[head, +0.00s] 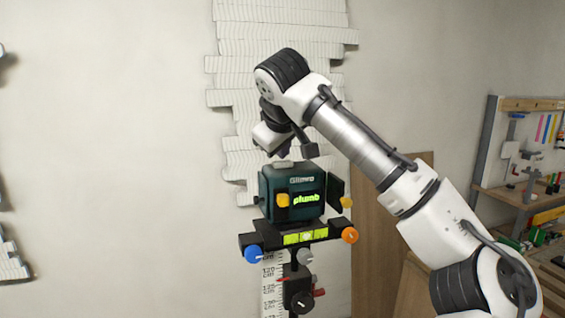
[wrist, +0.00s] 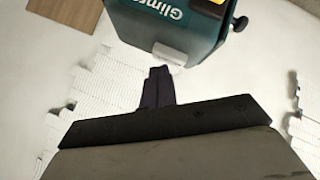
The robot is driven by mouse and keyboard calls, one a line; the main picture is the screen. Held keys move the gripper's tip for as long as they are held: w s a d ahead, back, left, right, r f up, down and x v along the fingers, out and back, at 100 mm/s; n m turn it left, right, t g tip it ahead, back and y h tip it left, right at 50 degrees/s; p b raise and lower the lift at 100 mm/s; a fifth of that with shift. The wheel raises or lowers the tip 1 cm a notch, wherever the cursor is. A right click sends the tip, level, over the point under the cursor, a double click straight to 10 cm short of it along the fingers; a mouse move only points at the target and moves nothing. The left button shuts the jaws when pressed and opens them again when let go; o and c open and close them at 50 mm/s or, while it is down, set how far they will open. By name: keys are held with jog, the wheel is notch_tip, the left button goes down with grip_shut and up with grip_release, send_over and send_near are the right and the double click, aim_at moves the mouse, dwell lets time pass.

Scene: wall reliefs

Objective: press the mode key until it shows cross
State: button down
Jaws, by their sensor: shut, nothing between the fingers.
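A dark teal laser level (head: 307,190) marked "Glimro" stands on a black mount. Its lit green display (head: 306,198) reads "plumb". A pale grey key (head: 283,164) sits on its top; I cannot tell whether this is the mode key. My gripper (head: 284,153) points down just above this key, shut and empty. In the wrist view the dark fingers (wrist: 158,84) end close beside the pale key (wrist: 172,55); I cannot tell whether they touch it. Part of the level lies outside the wrist view.
The mount has a green bubble vial (head: 306,237), a blue knob (head: 253,254) and an orange knob (head: 350,236). A scaled post (head: 270,285) stands below. White relief slats (head: 285,30) cover the wall behind. A workbench with tools (head: 530,190) stands at the right.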

aim_at(283, 163)
jog(key=shift+f, duration=0.4)
dwell(0.4)
jog(key=shift+r, duration=0.15)
jog(key=shift+r+p, duration=0.6)
jog(key=shift+r, duration=0.15)
notch_tip(283, 163, up, 5)
jog(key=p, duration=0.4)
jog(key=shift+p, duration=0.35)
dwell(0.5)
